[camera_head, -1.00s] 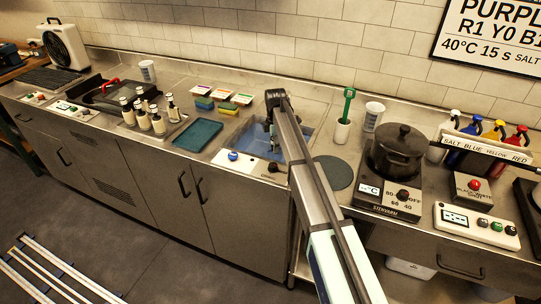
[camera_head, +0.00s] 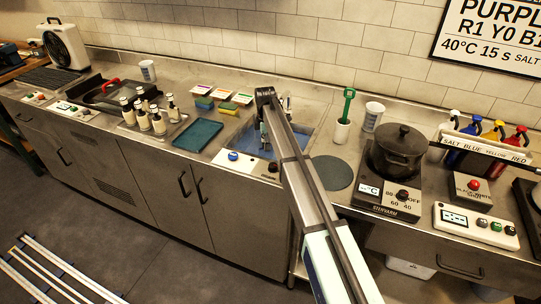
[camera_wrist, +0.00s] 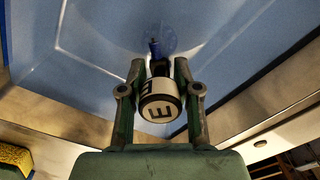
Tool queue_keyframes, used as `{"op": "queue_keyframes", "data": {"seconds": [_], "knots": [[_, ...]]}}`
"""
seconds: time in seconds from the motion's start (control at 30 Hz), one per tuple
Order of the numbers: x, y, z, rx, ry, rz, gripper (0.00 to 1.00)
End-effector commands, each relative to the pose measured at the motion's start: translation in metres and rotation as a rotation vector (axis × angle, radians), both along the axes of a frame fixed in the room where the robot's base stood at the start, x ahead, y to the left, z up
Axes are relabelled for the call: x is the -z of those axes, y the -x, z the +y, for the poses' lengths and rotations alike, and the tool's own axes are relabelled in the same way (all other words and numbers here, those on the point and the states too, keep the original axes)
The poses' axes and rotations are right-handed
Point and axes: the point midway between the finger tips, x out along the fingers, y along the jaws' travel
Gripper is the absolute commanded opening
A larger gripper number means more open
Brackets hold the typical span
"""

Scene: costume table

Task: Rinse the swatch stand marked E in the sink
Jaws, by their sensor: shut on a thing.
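The swatch stand marked E (camera_wrist: 160,110) shows in the wrist view, its white round end with a black E facing the camera. My gripper (camera_wrist: 158,75) is shut on it, one finger on each side. Beyond the stand is the blue inside of the sink (camera_wrist: 90,35), with a faint round patch near the stand's far tip. In the head view my gripper (camera_head: 264,138) is over the left part of the sink (camera_head: 301,131), partly hidden by my arm. I cannot tell whether the stand touches the water or the basin floor.
A control panel (camera_head: 246,164) lies along the sink's front edge. Right are a green-handled brush (camera_head: 346,106), a round grey mat (camera_head: 333,172) and a pot (camera_head: 398,150).

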Motion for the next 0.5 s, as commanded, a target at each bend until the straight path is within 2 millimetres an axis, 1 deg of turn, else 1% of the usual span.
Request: {"op": "queue_keyframes", "data": {"seconds": [0.17, 0.5], "knots": [[-0.001, 0.002, -0.005, 0.000, 0.000, 0.000, 0.00], [-0.001, 0.009, -0.025, 0.000, 0.000, 0.000, 0.00]]}}
